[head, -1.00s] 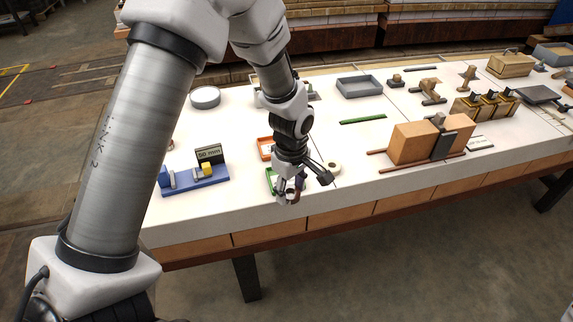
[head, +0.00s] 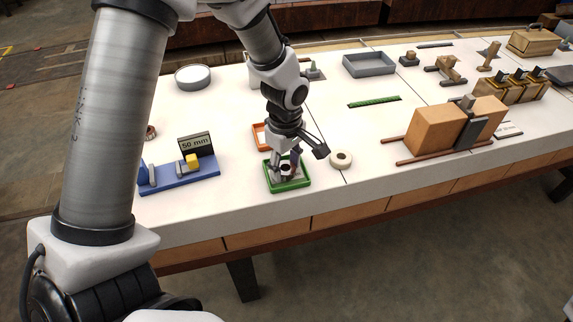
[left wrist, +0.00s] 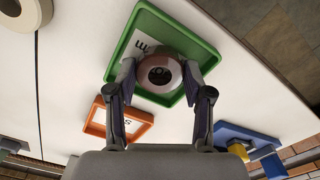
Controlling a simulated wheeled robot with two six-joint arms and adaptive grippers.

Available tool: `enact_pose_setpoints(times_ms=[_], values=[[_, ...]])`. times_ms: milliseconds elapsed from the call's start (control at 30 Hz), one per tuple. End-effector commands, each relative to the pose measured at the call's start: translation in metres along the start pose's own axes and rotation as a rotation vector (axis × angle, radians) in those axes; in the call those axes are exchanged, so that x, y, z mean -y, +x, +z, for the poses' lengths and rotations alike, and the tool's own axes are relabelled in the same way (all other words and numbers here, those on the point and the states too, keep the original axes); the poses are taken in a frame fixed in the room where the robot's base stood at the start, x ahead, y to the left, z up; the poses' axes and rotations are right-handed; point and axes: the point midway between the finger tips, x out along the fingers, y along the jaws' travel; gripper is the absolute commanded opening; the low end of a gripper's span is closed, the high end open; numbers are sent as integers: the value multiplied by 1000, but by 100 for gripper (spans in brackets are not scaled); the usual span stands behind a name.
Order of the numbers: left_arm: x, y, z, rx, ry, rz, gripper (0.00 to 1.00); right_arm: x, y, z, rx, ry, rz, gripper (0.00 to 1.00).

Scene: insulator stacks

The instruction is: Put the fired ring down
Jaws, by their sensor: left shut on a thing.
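The ring (left wrist: 158,75) shows between the two fingertips in the left wrist view. It is over the inside of the green tray (head: 305,181), whose rim also shows in the left wrist view (left wrist: 121,50). A label with partly hidden lettering lies in that tray beside the ring. I cannot tell whether the ring touches the tray floor. My right gripper is not in view.
An orange tray (left wrist: 147,123) with an S label lies beside the green one. A cream ring (head: 341,160) lies to its right. A blue gauge stand (head: 180,179) with a 50 mm sign stands to the left. Brown blocks (head: 434,127) stand farther right.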

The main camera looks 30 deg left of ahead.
Motion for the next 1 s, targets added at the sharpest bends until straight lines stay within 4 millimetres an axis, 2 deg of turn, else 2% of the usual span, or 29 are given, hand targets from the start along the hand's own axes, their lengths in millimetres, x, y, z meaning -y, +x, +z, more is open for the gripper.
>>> enact_pose_setpoints(times_ms=[67,100,400,533,667,900,1000], values=[[0,4,0,0,0,-1,11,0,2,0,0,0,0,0],[0,3,0,0,0,0,61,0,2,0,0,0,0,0],[0,2,0,0,0,0,61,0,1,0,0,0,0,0],[-1,-9,0,-1,0,3,61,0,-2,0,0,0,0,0],[-1,-37,0,-2,0,5,61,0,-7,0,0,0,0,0],[-1,-98,0,-2,1,4,61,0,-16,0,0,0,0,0],[-1,-114,0,-1,0,2,61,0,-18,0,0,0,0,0]])
